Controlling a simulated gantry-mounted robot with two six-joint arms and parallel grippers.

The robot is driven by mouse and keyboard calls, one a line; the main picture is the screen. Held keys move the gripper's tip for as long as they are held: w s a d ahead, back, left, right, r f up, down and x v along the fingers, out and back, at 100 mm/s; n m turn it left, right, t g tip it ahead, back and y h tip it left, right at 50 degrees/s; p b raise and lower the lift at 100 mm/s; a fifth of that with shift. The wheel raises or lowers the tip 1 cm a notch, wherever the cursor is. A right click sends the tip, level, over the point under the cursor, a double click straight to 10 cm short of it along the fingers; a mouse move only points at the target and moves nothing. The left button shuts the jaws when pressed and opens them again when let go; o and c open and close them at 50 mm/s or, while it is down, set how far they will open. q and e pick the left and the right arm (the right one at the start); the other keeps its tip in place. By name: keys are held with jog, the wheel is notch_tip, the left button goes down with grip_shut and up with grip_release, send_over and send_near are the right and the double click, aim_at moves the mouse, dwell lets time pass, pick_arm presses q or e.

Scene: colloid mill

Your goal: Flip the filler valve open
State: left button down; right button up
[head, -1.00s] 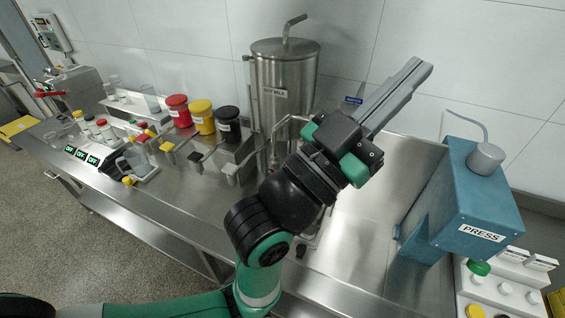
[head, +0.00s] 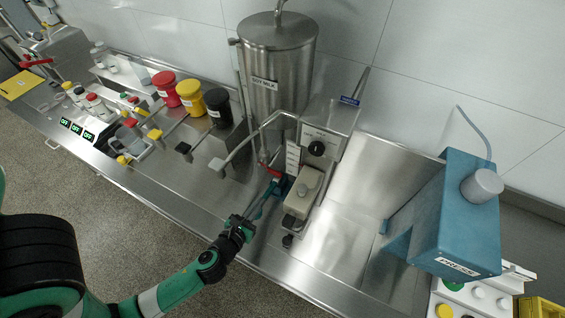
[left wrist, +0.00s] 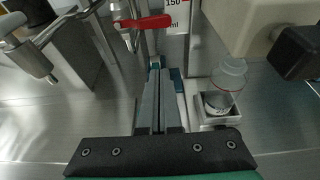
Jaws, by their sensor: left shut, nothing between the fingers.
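The filler valve's red lever (head: 272,171) shows beside the filler machine (head: 325,135), below the steel milk tank (head: 278,65). In the left wrist view the red lever (left wrist: 147,22) lies roughly crosswise, just beyond my fingertips. My left gripper (head: 268,189) reaches up from the front edge of the bench, its fingertips close below the lever. The left wrist view shows its two grey fingers (left wrist: 155,75) pressed together, with nothing between them. I cannot tell whether the tips touch the lever. My right gripper is not in view.
A clear bottle (left wrist: 222,95) stands in a small holder just right of my fingers. A beige box-shaped head (head: 303,190) is close on the right. A steel spout (left wrist: 35,60) hangs at left. The blue press (head: 450,220) stands further right.

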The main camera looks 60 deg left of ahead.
aim_at(275, 173)
pick_arm(q)
jog(key=shift+a+f, duration=0.15)
jog(key=shift+f, duration=0.05)
jog(key=shift+s+d, duration=0.2)
jog(key=shift+s, duration=0.05)
jog(key=x, duration=1.1)
jog(key=r, duration=0.1)
jog(key=r+p, duration=0.1)
jog(key=r, duration=0.1)
jog(key=r+p, duration=0.1)
jog(key=shift+s+d+r, duration=0.15)
jog(key=shift+s+d, duration=0.1)
jog(key=shift+d, duration=0.1)
